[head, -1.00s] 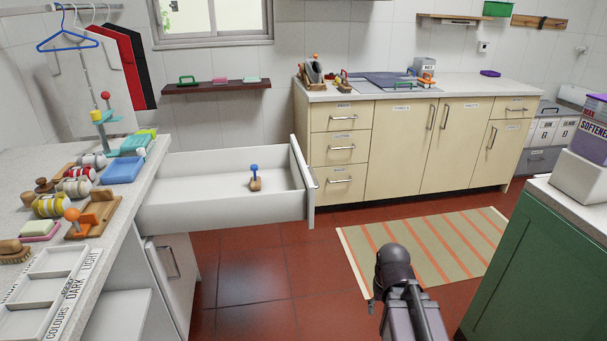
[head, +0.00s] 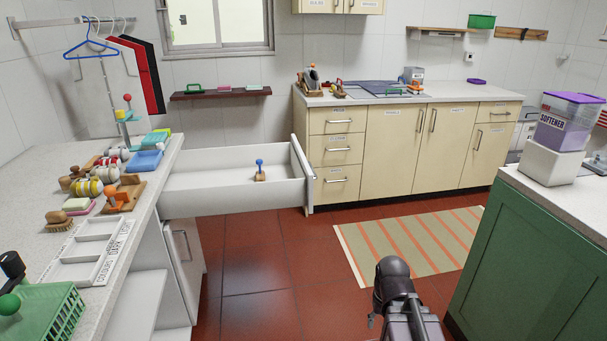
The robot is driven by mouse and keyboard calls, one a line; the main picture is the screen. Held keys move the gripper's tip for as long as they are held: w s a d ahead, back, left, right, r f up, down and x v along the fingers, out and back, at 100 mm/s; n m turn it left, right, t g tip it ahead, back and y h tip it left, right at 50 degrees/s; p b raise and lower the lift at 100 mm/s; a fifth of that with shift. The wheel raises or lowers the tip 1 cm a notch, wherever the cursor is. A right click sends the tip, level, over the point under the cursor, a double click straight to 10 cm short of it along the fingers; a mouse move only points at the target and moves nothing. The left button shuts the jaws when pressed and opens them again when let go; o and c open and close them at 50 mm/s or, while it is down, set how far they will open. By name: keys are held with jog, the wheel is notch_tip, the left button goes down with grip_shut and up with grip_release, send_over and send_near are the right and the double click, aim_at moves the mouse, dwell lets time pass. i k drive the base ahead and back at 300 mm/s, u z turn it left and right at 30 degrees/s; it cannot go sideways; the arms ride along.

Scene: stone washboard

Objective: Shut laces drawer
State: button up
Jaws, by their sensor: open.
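A white drawer (head: 235,197) stands pulled far out from under the left counter. Its front panel (head: 301,172), with a bar handle on the outer side, faces right. No label on it is readable, so I cannot confirm it is the laces drawer. A small wooden item with a blue knob (head: 260,172) stands inside, near the front panel. My dark arm rises at the bottom right of centre. My gripper (head: 372,319) shows only as a small finger-like part beside the arm; the rest is hidden. It is open, apart from the drawer and in front of it.
The left counter (head: 30,190) holds brushes, rolls, a sorting tray (head: 85,250) and a green basket (head: 45,315). A cream cabinet (head: 390,150) stands behind. A green cabinet (head: 530,265) is at right. Red floor and a striped rug (head: 415,240) lie clear between.

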aim_at(202, 182)
jog(key=u, duration=0.05)
jog(key=k, duration=1.1)
jog(key=z, duration=0.6)
jog(key=i, duration=2.85)
jog(key=z, duration=0.05)
